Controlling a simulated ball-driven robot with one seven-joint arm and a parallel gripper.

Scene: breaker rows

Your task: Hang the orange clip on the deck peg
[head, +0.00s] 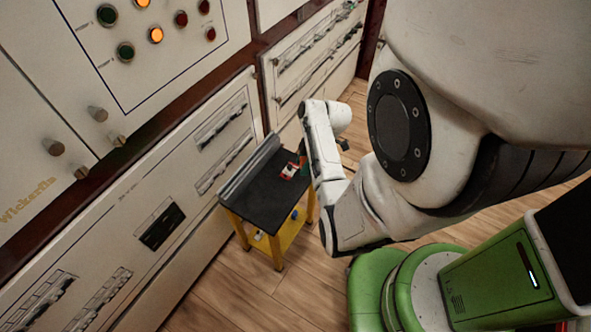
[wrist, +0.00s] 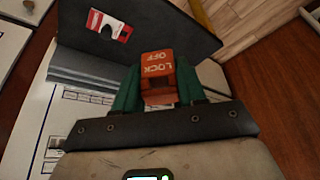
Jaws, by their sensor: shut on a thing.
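The orange clip (wrist: 158,66), lettered "LOCK OFF", is between the green fingers of my gripper (wrist: 157,84) in the wrist view. My gripper is shut on it, with one finger on each side. In the head view my gripper (head: 304,153) is at the right side of the black-topped cart (head: 262,182), above or beside the top. The clip is small there and hard to separate from the fingers. I cannot make out a deck peg for certain in either view.
A red and white tag (wrist: 110,25) lies on the dark cart top; it also shows in the head view (head: 289,171). A blue item (head: 295,214) sits on the yellow lower shelf. White breaker cabinets (head: 175,190) stand along the left. Wooden floor (head: 225,300) is clear in front.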

